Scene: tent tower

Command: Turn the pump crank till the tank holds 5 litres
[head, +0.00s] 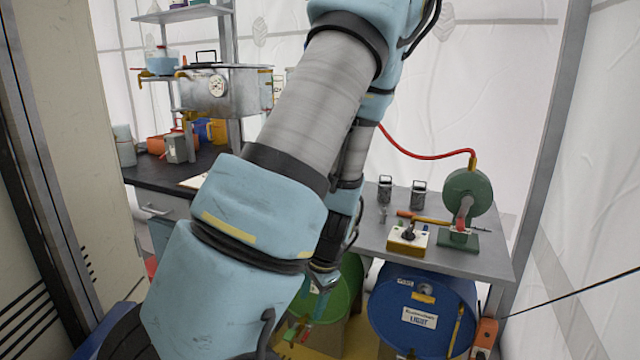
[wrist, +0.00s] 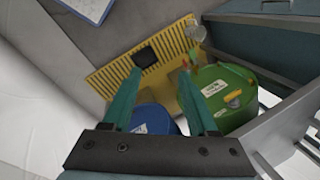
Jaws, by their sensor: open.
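The pump, a green round housing (head: 467,192) on a green foot, stands on the right part of the grey bench in the head view. Its crank appears to be the yellow bar (head: 432,219) with an orange grip, pointing left. A red hose leaves the pump's top and runs left behind my arm. A steel tank (head: 243,90) with a round dial stands at the left; its reading is too small to tell. My gripper (wrist: 162,72) is open and empty in the wrist view, pointing down at the floor, low and apart from the crank.
A yellow box with a black knob (head: 407,240) sits on the bench beside the crank. Under the bench are a blue drum (head: 422,300) and a green drum (wrist: 222,97). A yellow floor grating (wrist: 118,75) lies below my gripper.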

